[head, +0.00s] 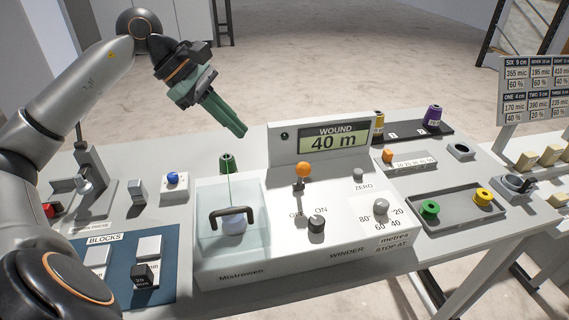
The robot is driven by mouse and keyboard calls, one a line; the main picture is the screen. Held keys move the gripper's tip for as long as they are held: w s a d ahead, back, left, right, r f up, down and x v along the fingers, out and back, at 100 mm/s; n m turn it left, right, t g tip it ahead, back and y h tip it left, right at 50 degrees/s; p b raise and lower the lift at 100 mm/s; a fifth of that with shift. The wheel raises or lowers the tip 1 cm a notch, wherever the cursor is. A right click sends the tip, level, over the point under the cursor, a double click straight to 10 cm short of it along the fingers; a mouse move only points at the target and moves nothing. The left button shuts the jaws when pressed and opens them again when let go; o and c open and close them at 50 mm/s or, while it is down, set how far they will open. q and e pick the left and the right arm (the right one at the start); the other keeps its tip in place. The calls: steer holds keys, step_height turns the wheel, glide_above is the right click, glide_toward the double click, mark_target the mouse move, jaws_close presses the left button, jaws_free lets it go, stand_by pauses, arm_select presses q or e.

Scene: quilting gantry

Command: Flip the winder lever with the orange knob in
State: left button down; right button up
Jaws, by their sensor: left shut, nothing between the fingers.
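The winder (290,254) is a white console in the middle of the table. Its lever with the orange knob (303,170) stands upright on the top panel, just below the display reading "WOUND 40 m" (334,140). My left gripper (242,132) has green fingers and is shut and empty. It hangs in the air above and to the left of the orange knob, apart from it, fingers pointing down and right. My right gripper is not in view.
A clear cover with a dark handle (232,213) stands left of the lever. A black switch (316,223) and a grey dial (381,207) sit on the panel. A tray (458,214) with green and yellow spools lies at right. A green thread cone (227,163) stands behind.

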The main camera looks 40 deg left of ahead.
mark_target(301, 177)
arm_select(q)
steer(key=p+x, duration=0.1)
steer(key=x, duration=0.5)
steer(key=p+x, duration=0.1)
steer(key=x, duration=0.2)
steer(key=shift+d+f+p, duration=0.1)
steer(key=shift+d+p, duration=0.25)
steer(key=shift+d, duration=0.05)
steer(key=shift+w+d+f+p, duration=0.15)
steer(key=shift+w+d+p, duration=0.1)
steer(key=shift+d, duration=0.35)
steer(key=shift+w+d+f+p, duration=0.15)
steer(key=shift+d+f+p, duration=0.1)
steer(key=shift+d, duration=0.3)
steer(key=shift+w+d+f+p, duration=0.1)
steer(key=shift+w+d+p, duration=0.15)
steer(key=shift+d, duration=0.35)
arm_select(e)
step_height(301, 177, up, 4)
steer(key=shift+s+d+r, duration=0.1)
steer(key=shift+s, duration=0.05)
